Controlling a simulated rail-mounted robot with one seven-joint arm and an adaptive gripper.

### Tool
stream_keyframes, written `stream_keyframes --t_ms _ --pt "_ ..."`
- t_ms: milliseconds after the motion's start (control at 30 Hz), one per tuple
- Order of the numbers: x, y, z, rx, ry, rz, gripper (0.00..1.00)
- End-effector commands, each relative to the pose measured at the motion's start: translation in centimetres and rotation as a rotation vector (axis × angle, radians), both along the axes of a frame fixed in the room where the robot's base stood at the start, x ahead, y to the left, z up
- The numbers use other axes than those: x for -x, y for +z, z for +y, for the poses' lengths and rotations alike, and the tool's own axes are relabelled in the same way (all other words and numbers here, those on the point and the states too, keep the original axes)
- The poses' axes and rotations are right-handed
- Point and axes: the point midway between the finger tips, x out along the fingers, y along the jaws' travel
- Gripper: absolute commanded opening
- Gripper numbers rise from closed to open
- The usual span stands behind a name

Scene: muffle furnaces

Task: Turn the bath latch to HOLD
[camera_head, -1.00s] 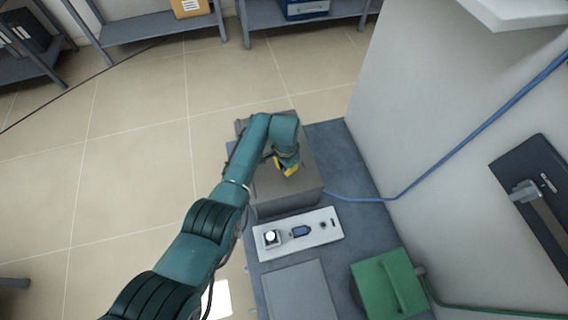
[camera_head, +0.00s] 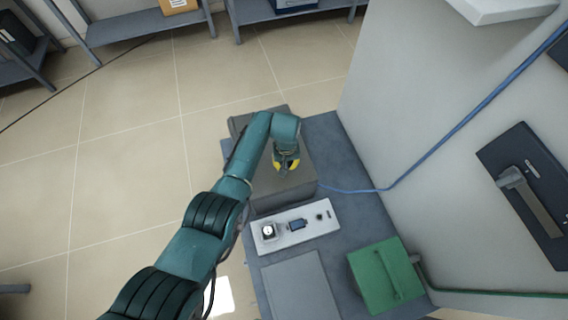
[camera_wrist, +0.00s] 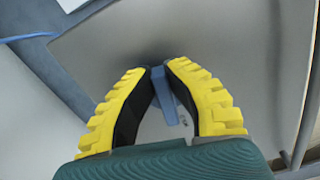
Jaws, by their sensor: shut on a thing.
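The bath is a grey box (camera_head: 262,198) on the bench, below my gripper (camera_head: 287,166). In the wrist view my gripper (camera_wrist: 160,72) has its yellow ribbed fingers closed on a small blue-grey latch (camera_wrist: 168,101) standing on the bath's grey top (camera_wrist: 225,38). The latch shows between the fingers as a narrow bar running slightly down to the right. A pale patch with small dark marks lies beside it, too small to read. In the head view the latch is hidden by the gripper.
A white panel (camera_head: 320,232) with a dial and small controls lies in front of the bath. A green box (camera_head: 372,275) stands at the bench's front right. A blue cable (camera_head: 435,150) runs to the bath. A large pale cabinet (camera_head: 400,100) rises at the right.

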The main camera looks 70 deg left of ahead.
Motion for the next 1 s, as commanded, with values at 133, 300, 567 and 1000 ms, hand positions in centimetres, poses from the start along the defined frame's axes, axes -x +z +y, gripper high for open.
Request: stream_keyframes --t_ms 133,300,567,1000 --pt "-0.12 -0.33 -0.18 0.002 0.084 0.002 0.00" --pt "-0.27 -0.32 -0.19 0.002 0.148 0.002 0.00" --pt "-0.35 -0.29 -0.18 0.001 0.186 0.003 0.00" --pt "-0.35 -0.27 -0.18 0.003 0.188 0.003 0.31"
